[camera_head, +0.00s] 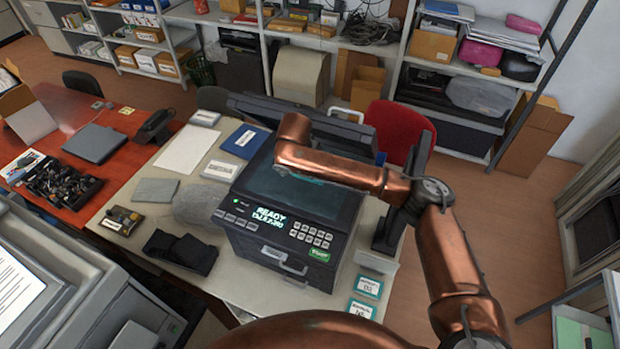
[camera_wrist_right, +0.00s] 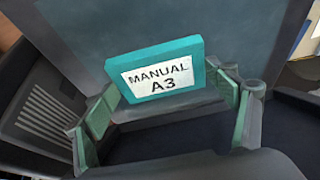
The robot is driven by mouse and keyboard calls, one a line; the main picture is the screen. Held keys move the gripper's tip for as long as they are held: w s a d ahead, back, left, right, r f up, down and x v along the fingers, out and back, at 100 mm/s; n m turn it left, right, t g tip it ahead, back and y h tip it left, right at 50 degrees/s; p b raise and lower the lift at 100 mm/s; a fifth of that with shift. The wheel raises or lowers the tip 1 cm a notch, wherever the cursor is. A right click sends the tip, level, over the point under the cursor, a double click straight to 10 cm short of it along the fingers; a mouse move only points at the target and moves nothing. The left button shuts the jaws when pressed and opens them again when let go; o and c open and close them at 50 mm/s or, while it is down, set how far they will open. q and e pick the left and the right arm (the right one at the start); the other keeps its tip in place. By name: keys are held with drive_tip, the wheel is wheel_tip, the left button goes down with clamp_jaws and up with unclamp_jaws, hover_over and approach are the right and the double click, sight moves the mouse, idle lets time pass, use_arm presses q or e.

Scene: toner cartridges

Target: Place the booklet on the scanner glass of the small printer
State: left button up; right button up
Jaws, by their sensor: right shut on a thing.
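The small printer (camera_head: 285,225) is a dark box with a lit READY panel on the table. Its lid (camera_head: 262,106) is raised at the back and its scanner glass (camera_head: 320,196) is exposed. My right arm crosses over the glass and hides its back part. In the right wrist view, a teal booklet (camera_wrist_right: 196,50) labelled MANUAL A3 sits between the fingers of my right gripper (camera_wrist_right: 170,112), which is shut on it. A grey-blue surface, likely the glass, fills the view behind it. The right gripper is hidden in the head view. My left gripper is not in view.
Two teal-edged booklets (camera_head: 368,286) lie at the table's front right corner. A blue folder (camera_head: 246,141), white paper (camera_head: 187,149), grey pads and a dark cloth (camera_head: 181,252) lie left of the printer. A red chair (camera_head: 399,128) stands behind it.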

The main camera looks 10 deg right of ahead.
sight(310, 187)
drive_tip(key=shift+s+f, duration=0.1)
drive_tip(key=shift+f, duration=0.65)
drive_tip(key=shift+a+f, duration=0.1)
drive_tip(key=shift+f, duration=0.15)
wheel_tip(310, 187, down, 3)
drive_tip(key=shift+s+r+p, duration=0.1)
drive_tip(key=shift+s+p, duration=0.05)
drive_tip(key=shift+p, duration=0.5)
drive_tip(key=shift+w+f+p, duration=0.25)
drive_tip(key=shift+f+p, duration=0.1)
drive_tip(key=shift+f, duration=0.25)
drive_tip(key=shift+s+f, duration=0.1)
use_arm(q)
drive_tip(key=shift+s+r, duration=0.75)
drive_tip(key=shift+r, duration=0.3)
use_arm(e)
drive_tip(key=shift+f, duration=0.1)
drive_tip(key=o, duration=1.2)
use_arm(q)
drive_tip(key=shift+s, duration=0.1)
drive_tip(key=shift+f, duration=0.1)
